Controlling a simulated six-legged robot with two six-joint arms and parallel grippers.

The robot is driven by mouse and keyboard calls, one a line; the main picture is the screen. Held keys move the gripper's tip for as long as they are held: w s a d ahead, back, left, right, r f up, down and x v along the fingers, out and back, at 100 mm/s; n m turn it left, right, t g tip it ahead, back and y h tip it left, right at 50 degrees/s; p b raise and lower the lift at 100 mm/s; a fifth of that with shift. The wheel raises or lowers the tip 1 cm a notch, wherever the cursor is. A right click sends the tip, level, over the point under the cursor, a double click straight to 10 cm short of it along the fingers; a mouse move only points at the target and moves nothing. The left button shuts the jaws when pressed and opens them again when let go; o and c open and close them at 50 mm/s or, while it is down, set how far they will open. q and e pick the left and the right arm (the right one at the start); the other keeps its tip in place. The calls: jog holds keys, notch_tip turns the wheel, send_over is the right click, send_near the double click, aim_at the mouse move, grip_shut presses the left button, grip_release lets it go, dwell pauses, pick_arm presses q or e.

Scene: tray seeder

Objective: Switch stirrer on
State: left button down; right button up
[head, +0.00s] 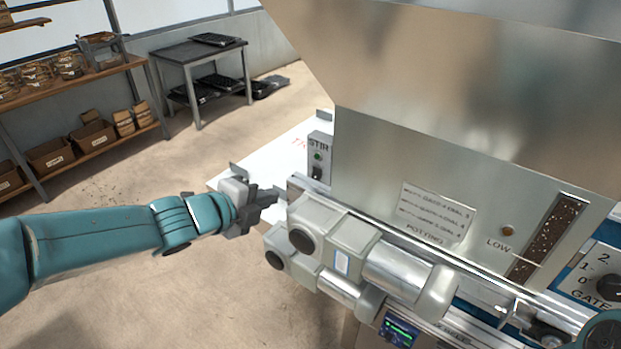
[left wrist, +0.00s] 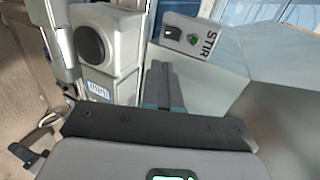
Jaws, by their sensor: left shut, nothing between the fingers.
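The stirrer switch box (head: 319,157) is a small grey box marked STIR on the left side of the metal hopper. It has a green light and a dark switch below it. In the left wrist view the STIR box (left wrist: 186,38) shows beyond the fingers, with its green light and black switch. My left gripper (head: 277,193) is shut and empty, below and left of the box, apart from it. Its dark fingers (left wrist: 163,85) point toward the box in the wrist view. The switch's position is too small to tell. My right gripper does not show clearly.
The big metal hopper (head: 455,85) fills the right. Grey roller housings (head: 330,230) stand just right of my left gripper. A gate dial (head: 608,287) is at the far right. Shelves (head: 75,80) and a dark table (head: 200,52) stand behind; the floor at left is clear.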

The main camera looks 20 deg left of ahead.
pick_arm(q)
jog(key=b, duration=0.2)
send_near(316, 173)
jog(key=f, duration=0.1)
jog(key=w+f, duration=0.1)
jog(key=f, duration=0.2)
jog(key=shift+w+d+f, duration=0.1)
jog(key=shift+w+d, duration=0.15)
jog(key=shift+d, duration=0.05)
jog(key=w, duration=0.1)
jog(key=w+d+p, duration=0.1)
jog(key=w, duration=0.1)
jog(key=shift+w+d+f, duration=0.1)
jog(key=shift+w+d, duration=0.05)
jog(key=shift+w, duration=0.15)
jog(key=shift+w, duration=0.2)
